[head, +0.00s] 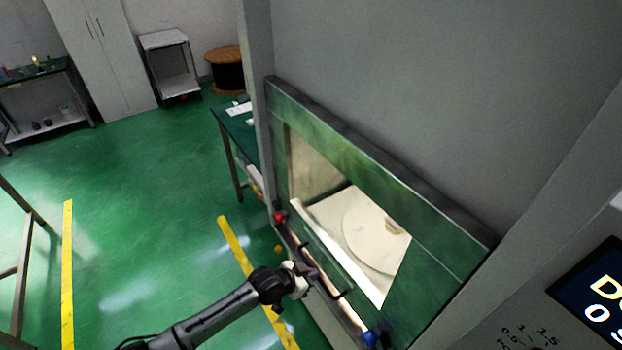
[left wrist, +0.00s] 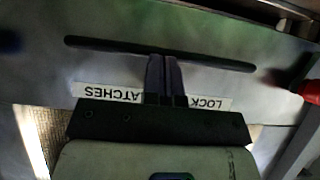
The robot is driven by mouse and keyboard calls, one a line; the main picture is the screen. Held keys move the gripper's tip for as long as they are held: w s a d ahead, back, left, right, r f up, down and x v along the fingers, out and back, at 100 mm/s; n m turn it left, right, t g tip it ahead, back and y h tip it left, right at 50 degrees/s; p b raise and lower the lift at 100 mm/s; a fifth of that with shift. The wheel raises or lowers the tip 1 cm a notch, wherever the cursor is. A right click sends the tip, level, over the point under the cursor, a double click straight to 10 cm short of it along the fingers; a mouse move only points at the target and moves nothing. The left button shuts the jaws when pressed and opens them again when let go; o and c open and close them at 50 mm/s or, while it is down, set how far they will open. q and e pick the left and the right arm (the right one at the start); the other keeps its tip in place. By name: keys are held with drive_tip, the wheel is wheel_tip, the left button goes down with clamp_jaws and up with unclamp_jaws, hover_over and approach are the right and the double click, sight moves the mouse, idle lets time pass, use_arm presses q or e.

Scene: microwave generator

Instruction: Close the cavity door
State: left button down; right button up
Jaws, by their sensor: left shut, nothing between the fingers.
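The green-tinted metal panel (head: 440,240) frames a lit opening in the grey cabinet. A pale round plate (head: 370,230) shows inside. Along its lower edge runs a narrow strip with a red knob (head: 281,217) at one end and a blue knob (head: 369,339) at the other. I cannot tell how far the door stands from shut. My left gripper (head: 308,279) is at this strip, between the knobs. In the left wrist view its shut, empty fingers (left wrist: 165,75) lie over a "LOCK LATCHES" label (left wrist: 112,91), near a long dark handle (left wrist: 155,54). Contact is unclear. My right gripper is out of view.
A grey cabinet wall (head: 430,80) rises above the panel. A lit display (head: 592,300) is at the lower right. A green-topped table (head: 232,118) stands beyond the cabinet. The green floor (head: 150,170) to the left is mostly clear, with yellow lines.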

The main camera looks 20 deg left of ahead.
use_arm(q)
wheel_tip(320, 180, down, 6)
drive_tip(key=b, duration=0.3)
drive_tip(key=shift+f, duration=0.2)
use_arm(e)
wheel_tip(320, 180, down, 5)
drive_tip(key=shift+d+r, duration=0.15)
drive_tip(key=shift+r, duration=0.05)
use_arm(q)
drive_tip(key=shift+s+a+f, duration=0.1)
drive_tip(key=shift+s, duration=0.05)
drive_tip(key=s+a+r+p, duration=0.4)
drive_tip(key=s+r, duration=0.3)
drive_tip(key=r, duration=0.3)
drive_tip(key=shift+a+r+p, duration=0.15)
drive_tip(key=shift+a+p, duration=0.25)
drive_tip(key=shift+a, duration=0.05)
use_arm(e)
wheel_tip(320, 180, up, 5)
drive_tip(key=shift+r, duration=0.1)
use_arm(q)
drive_tip(key=shift+s, duration=0.15)
